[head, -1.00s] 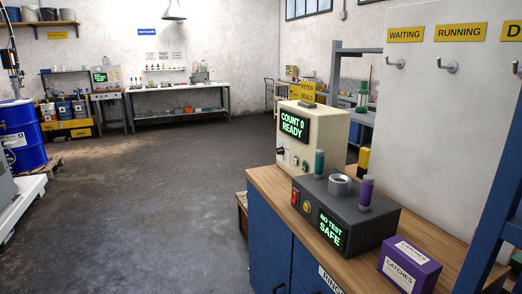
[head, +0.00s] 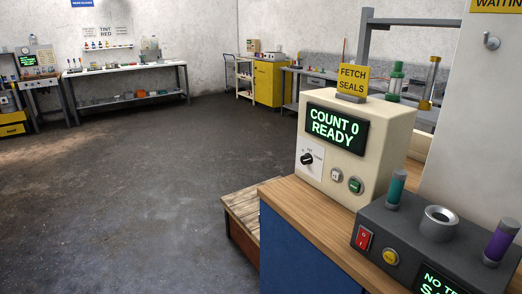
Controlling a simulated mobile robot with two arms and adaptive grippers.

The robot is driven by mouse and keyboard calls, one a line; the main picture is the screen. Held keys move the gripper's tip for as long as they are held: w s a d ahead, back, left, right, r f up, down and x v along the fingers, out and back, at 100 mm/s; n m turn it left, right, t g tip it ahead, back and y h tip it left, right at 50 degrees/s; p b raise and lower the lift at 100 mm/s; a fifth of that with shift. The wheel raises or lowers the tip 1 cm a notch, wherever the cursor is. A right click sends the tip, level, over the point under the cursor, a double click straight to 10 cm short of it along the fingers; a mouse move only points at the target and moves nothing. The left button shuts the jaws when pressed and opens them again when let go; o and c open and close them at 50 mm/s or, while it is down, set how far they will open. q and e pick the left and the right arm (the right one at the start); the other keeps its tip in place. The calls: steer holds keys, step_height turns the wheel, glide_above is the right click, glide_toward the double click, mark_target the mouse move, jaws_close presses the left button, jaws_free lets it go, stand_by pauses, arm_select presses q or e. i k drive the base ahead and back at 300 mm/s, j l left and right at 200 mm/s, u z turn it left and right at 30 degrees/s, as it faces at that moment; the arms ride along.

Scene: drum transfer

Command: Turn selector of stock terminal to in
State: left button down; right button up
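A cream terminal box (head: 326,189) stands on the wooden-topped bench at the right, its green screen (head: 335,124) reading COUNT 0 READY. A black selector knob (head: 306,159) is on its front, with labels too small to read surely. Two buttons, one white (head: 335,174) and one green (head: 355,185), sit to the knob's right. A second terminal (head: 38,62) with a green screen stands at the far left, its text and controls too small to read. No name marks either as the stock terminal. Neither of my grippers is in view.
A dark test box (head: 405,245) with a red switch sits on the bench (head: 300,205) at the lower right. A wooden pallet (head: 242,212) is beside the blue cabinet (head: 295,255). A long table (head: 125,70) lines the back wall. The grey floor (head: 130,180) is open.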

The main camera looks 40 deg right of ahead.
mark_target(308, 158)
steer(key=i+j+z, duration=0.1)
steer(key=i+z, duration=0.15)
steer(key=i, duration=0.25)
steer(key=i+j+z, duration=0.25)
steer(key=i, duration=0.3)
steer(key=i+j+z, duration=0.25)
steer(key=i, duration=0.25)
